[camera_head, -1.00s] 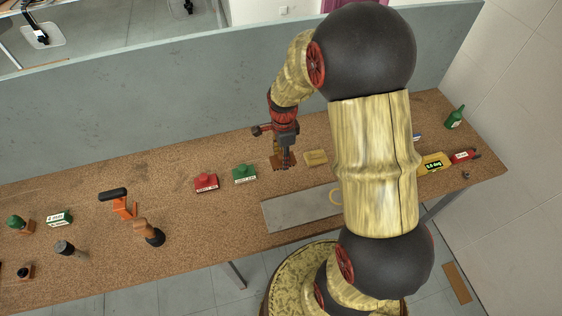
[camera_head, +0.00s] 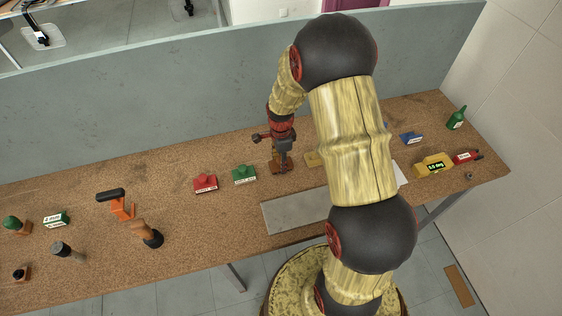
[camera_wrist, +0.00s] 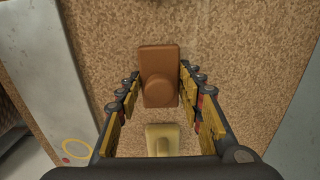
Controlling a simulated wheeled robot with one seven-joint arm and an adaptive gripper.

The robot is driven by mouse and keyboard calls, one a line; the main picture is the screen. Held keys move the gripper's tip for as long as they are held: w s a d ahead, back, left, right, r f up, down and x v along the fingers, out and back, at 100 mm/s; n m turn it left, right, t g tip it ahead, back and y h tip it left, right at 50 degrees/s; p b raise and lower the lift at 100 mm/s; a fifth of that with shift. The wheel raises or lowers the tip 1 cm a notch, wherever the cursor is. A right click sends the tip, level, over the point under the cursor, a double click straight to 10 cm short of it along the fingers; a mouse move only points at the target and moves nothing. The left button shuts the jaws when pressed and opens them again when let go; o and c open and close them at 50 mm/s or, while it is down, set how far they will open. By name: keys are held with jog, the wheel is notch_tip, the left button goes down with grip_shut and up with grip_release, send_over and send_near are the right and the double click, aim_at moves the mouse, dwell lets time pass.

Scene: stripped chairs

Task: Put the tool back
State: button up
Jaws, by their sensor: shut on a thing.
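A brown block with a round knob (camera_head: 280,170) is at my gripper, near the middle of the cork-topped bench (camera_head: 110,175). In the wrist view the brown block (camera_wrist: 158,58) lies between the fingertips. My gripper (camera_head: 283,155) points down and is shut on the block at its knob; the fingers (camera_wrist: 160,88) flank it on both sides. Whether its underside touches the bench is unclear. A yellow block (camera_wrist: 163,140) is just below it in the wrist view. In the head view my arm partly covers the yellow block (camera_head: 311,159).
Labelled red (camera_head: 205,184) and green (camera_head: 244,175) blocks stand left of my gripper. A grey metal plate (camera_head: 290,213) lies in front. An orange-and-black tool (camera_head: 119,205) stands farther left. A grey panel (camera_head: 150,120) runs behind.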

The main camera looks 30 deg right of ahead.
jog(key=shift+f, duration=0.2)
jog(key=o, duration=1.2)
